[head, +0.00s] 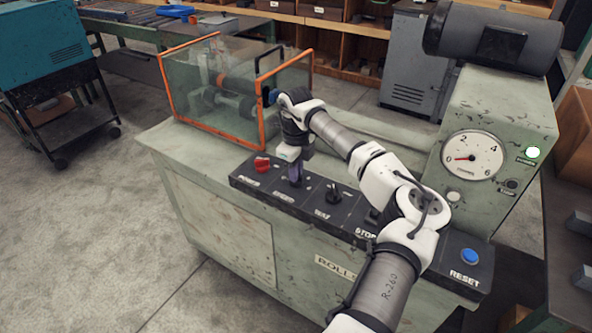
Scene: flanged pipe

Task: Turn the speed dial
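The control panel (314,210) is a black strip along the front top edge of the green machine.
A clear guard box with orange edges (212,107) stands behind my gripper. My arm crosses over the panel near the STOP label. A blue RESET button (469,256) is at the right end. A bright lamp (533,152) shows beside the gauge.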

